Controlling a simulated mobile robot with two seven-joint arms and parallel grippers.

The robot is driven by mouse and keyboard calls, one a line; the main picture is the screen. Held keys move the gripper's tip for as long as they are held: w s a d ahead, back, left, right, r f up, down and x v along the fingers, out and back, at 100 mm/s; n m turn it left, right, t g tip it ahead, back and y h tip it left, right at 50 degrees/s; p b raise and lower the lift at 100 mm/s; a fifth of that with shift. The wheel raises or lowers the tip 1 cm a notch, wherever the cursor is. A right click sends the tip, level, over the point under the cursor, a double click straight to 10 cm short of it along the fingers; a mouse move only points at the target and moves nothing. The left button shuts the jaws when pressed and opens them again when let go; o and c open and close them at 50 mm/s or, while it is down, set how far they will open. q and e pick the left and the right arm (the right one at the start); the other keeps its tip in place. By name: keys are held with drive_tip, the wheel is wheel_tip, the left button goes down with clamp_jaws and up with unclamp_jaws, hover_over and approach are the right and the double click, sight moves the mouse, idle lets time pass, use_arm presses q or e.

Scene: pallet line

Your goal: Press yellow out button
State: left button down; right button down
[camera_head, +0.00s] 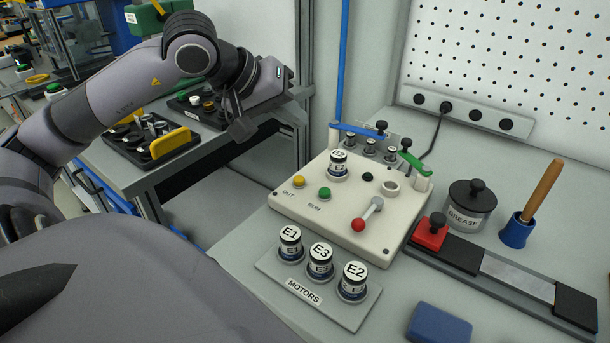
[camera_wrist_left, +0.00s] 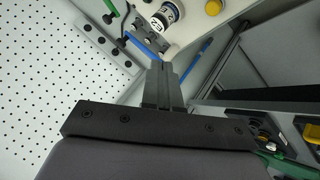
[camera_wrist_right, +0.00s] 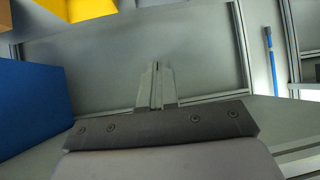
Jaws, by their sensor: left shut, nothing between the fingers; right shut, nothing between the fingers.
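The yellow OUT button (camera_head: 299,181) sits at the left front of the cream control box (camera_head: 333,212), beside the green RUN button (camera_head: 324,193). The yellow button also shows at the top of the left wrist view (camera_wrist_left: 213,7). My left gripper (camera_head: 239,128) is shut and empty, raised to the left of and behind the box, apart from the button. Its closed fingers (camera_wrist_left: 163,82) show in the left wrist view. My right gripper (camera_wrist_right: 156,85) is shut and empty in the right wrist view, away from the control box.
A red-knobbed lever (camera_head: 366,216) and an E2-like labelled motor (camera_head: 338,166) stand on the box. The motors tray (camera_head: 314,306) holds E1, E3 and E2 in front. A grease tin (camera_head: 470,205) and blue brush pot (camera_head: 516,232) stand right. A blue block (camera_wrist_right: 32,105) is near my right gripper.

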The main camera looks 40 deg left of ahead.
use_arm(q)
drive_tip(key=b, duration=0.5)
hover_over(294, 179)
wheel_tip(294, 179, down, 7)
drive_tip(key=shift+f, duration=0.15)
drive_tip(key=shift+f+b, duration=0.85)
drive_tip(key=shift+b, duration=0.25)
idle(1.0)
drive_tip(key=shift+f+b, duration=0.4)
drive_tip(key=shift+b, duration=0.35)
